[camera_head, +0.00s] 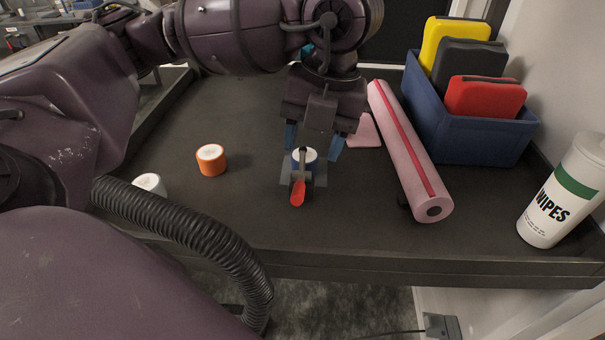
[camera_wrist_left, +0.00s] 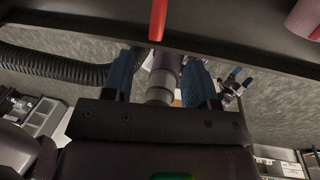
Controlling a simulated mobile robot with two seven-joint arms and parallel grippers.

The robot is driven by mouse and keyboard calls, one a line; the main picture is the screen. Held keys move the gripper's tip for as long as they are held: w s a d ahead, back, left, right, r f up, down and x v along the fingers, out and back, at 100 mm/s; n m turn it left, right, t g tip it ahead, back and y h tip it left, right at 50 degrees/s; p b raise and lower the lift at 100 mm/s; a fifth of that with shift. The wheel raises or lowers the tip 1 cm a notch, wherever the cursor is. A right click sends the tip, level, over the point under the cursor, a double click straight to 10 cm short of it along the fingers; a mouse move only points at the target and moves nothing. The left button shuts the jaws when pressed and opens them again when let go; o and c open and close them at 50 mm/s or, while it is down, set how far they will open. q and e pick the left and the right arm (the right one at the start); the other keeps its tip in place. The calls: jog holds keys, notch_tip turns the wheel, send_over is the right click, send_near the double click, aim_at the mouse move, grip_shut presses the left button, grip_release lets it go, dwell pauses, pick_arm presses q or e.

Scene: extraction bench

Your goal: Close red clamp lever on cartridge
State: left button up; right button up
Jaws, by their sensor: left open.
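The red clamp lever (camera_head: 298,193) points toward the front edge of the bench. It is joined to a grey metal clamp on a small plate (camera_head: 319,176). A round cartridge (camera_head: 311,156), white on top with a blue side, sits at the clamp, partly hidden by it. My left gripper (camera_head: 314,142) is open, its blue fingers spread to either side behind the clamp. In the left wrist view the lever (camera_wrist_left: 158,20) shows at the top, beyond the open fingers (camera_wrist_left: 160,62), and nothing is held between them.
An orange roll (camera_head: 211,161) and a white roll (camera_head: 150,184) stand to the left. A pink cylinder with a red stripe (camera_head: 408,150) lies to the right. Behind it is a blue bin (camera_head: 470,142) with coloured cases. A wipes tub (camera_head: 562,195) stands far right. The front bench is mostly clear.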

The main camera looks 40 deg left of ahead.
aim_at(300, 186)
pick_arm(q)
jog(key=f, duration=0.3)
jog(key=a+f, duration=0.1)
jog(key=f, duration=0.3)
jog(key=a+f+b, duration=0.1)
jog(key=f, duration=0.2)
jog(key=shift+s+f, duration=0.15)
jog(key=shift+s, duration=0.1)
grip_shut()
